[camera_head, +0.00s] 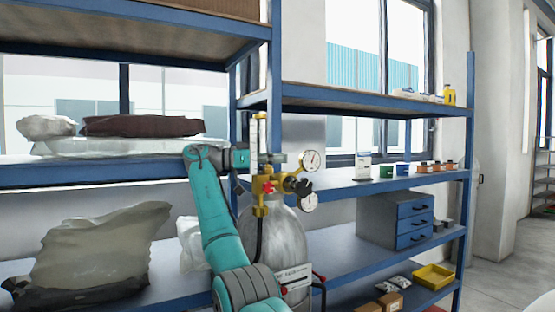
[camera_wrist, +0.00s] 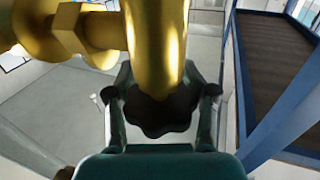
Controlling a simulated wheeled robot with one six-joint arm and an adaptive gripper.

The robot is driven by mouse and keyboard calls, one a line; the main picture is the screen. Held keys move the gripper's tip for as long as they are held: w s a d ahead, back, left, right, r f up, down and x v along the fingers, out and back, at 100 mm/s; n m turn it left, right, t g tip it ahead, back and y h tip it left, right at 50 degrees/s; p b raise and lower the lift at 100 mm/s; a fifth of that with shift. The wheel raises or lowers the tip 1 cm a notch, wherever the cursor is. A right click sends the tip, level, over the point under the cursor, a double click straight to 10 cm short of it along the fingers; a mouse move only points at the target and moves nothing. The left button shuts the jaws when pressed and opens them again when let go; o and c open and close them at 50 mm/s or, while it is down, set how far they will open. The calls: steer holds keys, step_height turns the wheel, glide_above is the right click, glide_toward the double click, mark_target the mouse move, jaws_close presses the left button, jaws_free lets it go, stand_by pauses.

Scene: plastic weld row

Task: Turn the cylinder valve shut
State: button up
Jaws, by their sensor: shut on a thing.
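The grey gas cylinder (camera_head: 275,240) stands upright in front of the shelving in the head view. A brass valve and regulator assembly (camera_head: 266,186) sits on its top, with two round gauges, a red knob (camera_head: 268,187) and a black knob (camera_head: 298,186). My gripper (camera_head: 266,158) is at the upper part of this assembly, reaching in from the left. In the wrist view, my gripper (camera_wrist: 160,100) has its two fingers around a dark lobed handwheel (camera_wrist: 160,116), shut on it. The brass valve body (camera_wrist: 155,45) hides part of the handwheel. Its turned angle cannot be told.
A flowmeter tube (camera_head: 258,135) rises above the regulator, close to my gripper. Blue shelf uprights (camera_head: 236,125) stand just behind. Sacks (camera_head: 95,250) fill the left shelves. A blue-fronted drawer box (camera_head: 412,220) and yellow tray (camera_head: 434,276) are on the right. Open floor shows at far right.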

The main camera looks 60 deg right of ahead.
steer(key=shift+a+r+m+g+y, duration=0.1)
steer(key=shift+a+m+g+y, duration=0.05)
steer(key=shift+m+g+y, duration=0.35)
stand_by(0.6)
steer(key=o, duration=0.9)
steer(key=shift+w, duration=0.1)
steer(key=shift+n+t+h, duration=0.4)
